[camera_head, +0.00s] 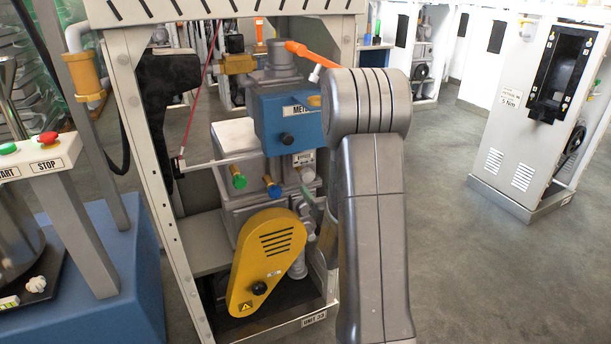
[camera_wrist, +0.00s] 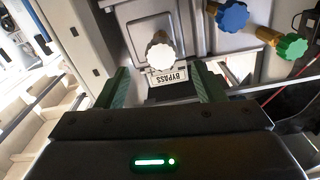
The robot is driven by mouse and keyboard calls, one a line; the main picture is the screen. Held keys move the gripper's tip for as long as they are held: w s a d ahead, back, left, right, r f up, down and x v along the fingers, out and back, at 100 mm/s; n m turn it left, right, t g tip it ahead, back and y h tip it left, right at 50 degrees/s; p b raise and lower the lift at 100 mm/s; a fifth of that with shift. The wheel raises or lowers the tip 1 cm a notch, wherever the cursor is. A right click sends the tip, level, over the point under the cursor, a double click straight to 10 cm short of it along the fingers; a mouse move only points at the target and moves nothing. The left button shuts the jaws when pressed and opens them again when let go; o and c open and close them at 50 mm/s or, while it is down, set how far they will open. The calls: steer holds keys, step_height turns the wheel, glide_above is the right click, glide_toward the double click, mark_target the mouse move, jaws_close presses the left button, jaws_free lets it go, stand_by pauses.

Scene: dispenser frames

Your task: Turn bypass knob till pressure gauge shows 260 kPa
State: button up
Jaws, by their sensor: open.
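The white bypass knob (camera_wrist: 160,52) shows in the wrist view, with a BYPASS label (camera_wrist: 167,76) beside it. In the head view the knob (camera_head: 306,174) is at the right end of a row of knobs, left of my arm. My gripper (camera_wrist: 159,67) is open, its two green fingers wide apart. The knob lies between and just beyond the fingertips in the picture; I see no contact, and the exact depth gap is unclear. In the head view my gripper is mostly hidden behind my arm. I cannot make out a pressure gauge or its reading.
A blue knob (camera_head: 272,187) and a green knob (camera_head: 237,177) sit left of the bypass knob. A blue meter box (camera_head: 290,125) is above, a yellow guard (camera_head: 266,262) below. The frame's grey post (camera_head: 150,190) stands at left. Open floor (camera_head: 450,240) lies to the right.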

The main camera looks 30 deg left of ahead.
mark_target(308, 179)
steer(key=b+x, duration=0.1)
steer(key=x, duration=0.9)
steer(key=c, duration=1)
